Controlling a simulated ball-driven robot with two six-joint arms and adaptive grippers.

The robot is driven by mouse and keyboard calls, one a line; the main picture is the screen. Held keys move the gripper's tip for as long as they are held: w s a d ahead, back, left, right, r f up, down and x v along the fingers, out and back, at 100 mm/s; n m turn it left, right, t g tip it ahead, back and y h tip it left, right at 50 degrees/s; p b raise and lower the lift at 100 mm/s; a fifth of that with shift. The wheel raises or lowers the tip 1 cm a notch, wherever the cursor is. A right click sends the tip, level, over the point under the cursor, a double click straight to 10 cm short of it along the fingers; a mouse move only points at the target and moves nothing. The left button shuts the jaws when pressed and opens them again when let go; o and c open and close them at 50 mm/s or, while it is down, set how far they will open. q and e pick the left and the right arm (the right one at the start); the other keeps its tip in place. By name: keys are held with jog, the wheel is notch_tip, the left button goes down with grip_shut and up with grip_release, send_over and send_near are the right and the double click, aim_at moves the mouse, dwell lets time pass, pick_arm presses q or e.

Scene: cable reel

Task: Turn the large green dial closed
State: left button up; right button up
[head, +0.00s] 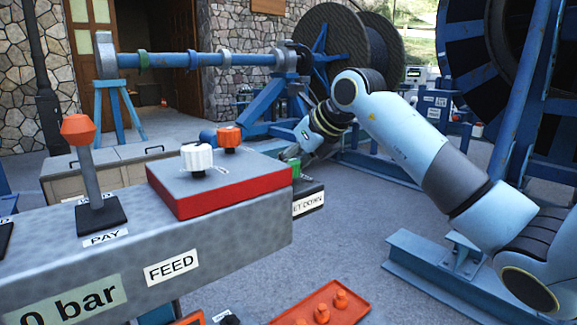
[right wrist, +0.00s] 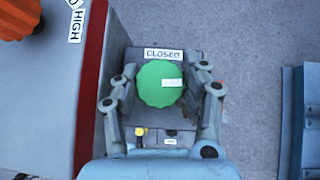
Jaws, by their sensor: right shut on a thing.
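The large green dial (right wrist: 160,84) is in the middle of the right wrist view, on a small grey panel (right wrist: 190,56) with a CLOSED label (right wrist: 163,54) above it. A white mark on the dial points to the right. My right gripper (right wrist: 161,80) has a finger on each side of the dial and is shut on it. In the head view the dial (head: 295,167) is mostly hidden beside my right gripper (head: 288,160), behind the red-edged box. My left gripper is not in view.
A grey box with a red edge (head: 225,190) stands left of the dial, carrying a white knob (head: 197,157) and an orange knob (head: 229,137). A lever (head: 85,160) rises at the left. A blue steel beam (head: 440,275) lies on the floor at the right.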

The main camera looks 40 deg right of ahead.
jog(key=n+y+b, duration=0.2)
jog(key=n+b, duration=0.1)
jog(key=shift+d+f+g, duration=0.1)
jog(key=shift+f+g, duration=0.1)
jog(key=shift+g, duration=0.2)
jog(key=n+g+y+b, duration=0.1)
jog(key=n+y+b, duration=0.1)
jog(key=n, duration=0.1)
jog(key=n+g+y+b, duration=0.2)
jog(key=n+b, duration=0.1)
jog(key=shift+r+n, duration=0.1)
jog(key=shift+n, duration=0.3)
jog(key=shift+r+n+g+y+b, duration=0.1)
jog(key=shift+n+g+y+b, duration=0.3)
jog(key=shift+n+g, duration=0.7)
jog(key=shift+n, duration=0.2)
jog(key=shift+r+n+g+p, duration=0.2)
jog(key=shift+n+g+p, duration=0.2)
jog(key=shift+p, duration=0.15)
jog(key=n+g+p, duration=0.2)
jog(key=n+p, duration=0.1)
jog(key=p, duration=0.2)
jog(key=shift+y+p, duration=0.3)
jog(key=shift+p, duration=0.05)
jog(key=shift+f+n+g+p, duration=0.2)
jog(key=shift+n+g+p, duration=0.25)
jog(key=shift+p, duration=0.35)
